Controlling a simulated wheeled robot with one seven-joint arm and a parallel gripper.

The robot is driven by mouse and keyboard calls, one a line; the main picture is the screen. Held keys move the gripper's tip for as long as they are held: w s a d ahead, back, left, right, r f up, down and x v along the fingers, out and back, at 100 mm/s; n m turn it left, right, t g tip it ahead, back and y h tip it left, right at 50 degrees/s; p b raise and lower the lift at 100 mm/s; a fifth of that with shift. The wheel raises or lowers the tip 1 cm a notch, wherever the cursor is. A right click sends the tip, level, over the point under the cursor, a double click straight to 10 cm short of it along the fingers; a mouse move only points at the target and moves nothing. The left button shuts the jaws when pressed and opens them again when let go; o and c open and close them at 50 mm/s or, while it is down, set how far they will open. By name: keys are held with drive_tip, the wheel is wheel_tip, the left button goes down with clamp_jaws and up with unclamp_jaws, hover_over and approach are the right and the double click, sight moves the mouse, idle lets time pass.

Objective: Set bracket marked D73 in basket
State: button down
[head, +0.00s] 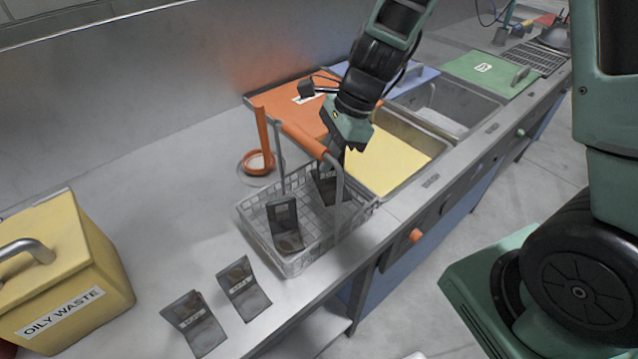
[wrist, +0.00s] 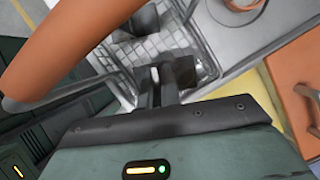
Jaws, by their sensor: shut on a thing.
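My gripper (head: 340,163) reaches down inside the wire basket (head: 262,240), past its raised orange handle. It is shut on a dark bracket (head: 322,187) at the basket's far right part. In the wrist view the gripper (wrist: 160,85) shows with the dark bracket (wrist: 186,70) at its fingertips, low over the mesh. I cannot tell whether this bracket touches the basket floor. Another dark bracket (head: 285,225) sits in the near part of the basket. Two more brackets, one left (head: 193,322) and one right (head: 243,287), stand on the counter. Their label marks are too small to read.
A yellow oily waste bin (head: 70,270) stands at the left. An orange ring (head: 258,162) with an upright lies behind the basket. An orange lid (head: 285,105), a yellow-bottomed sink (head: 400,157) and a green lid (head: 490,72) lie beyond.

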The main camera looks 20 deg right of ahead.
sight(327, 184)
drive_tip(key=shift+f+b, duration=0.5)
drive_tip(key=shift+f, duration=2.15)
drive_tip(key=shift+f, duration=0.15)
drive_tip(key=c, duration=1.6)
unclamp_jaws()
drive_tip(key=shift+r, duration=0.35)
drive_tip(key=p+v, duration=0.2)
drive_tip(key=v, duration=0.9)
drive_tip(key=shift+d+r, duration=0.15)
drive_tip(key=shift+r, duration=0.2)
